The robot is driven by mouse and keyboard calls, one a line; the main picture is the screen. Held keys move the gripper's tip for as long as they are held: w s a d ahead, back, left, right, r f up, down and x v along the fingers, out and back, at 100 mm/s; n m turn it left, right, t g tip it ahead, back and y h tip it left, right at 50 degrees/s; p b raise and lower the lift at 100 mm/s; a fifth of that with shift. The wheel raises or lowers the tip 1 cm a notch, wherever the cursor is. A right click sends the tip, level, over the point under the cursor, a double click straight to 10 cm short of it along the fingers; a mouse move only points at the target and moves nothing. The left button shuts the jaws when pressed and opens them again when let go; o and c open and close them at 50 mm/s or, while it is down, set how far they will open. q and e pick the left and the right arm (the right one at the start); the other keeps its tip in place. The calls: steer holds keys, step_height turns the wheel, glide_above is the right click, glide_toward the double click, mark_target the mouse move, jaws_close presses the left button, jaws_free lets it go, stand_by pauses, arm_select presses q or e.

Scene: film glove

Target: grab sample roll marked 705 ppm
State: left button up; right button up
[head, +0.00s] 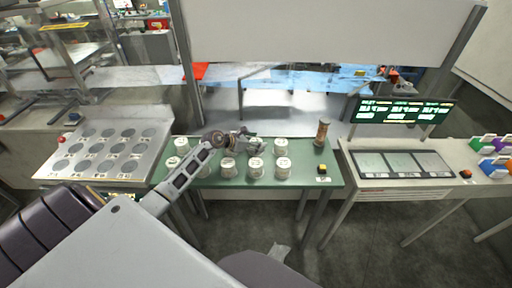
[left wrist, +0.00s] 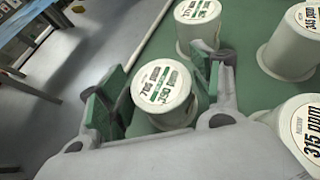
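The white sample roll marked 705 ppm (left wrist: 162,88) stands on the green table between the two green-padded fingers of my left gripper (left wrist: 158,95) in the left wrist view. The fingers are apart; a gap shows between the left pad and the roll, while the right pad is very close to it. In the head view my left gripper (head: 248,144) is over the back middle of the green table and largely hides this roll. My right gripper is in neither view.
Other white rolls stand close: one marked 315 ppm (left wrist: 308,128), one at right (left wrist: 292,45), and one ahead (left wrist: 197,28). A brown cylinder (head: 321,132) stands at the green table's (head: 303,180) right. A tray with round recesses (head: 100,165) is left; flat panels (head: 402,163) are right.

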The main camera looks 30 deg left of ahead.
arm_select(q)
steer(key=c, duration=0.7)
steer(key=shift+r, duration=0.15)
steer(key=shift+c, duration=0.2)
steer(key=shift+r+b, duration=0.4)
steer(key=shift+r, duration=4.5)
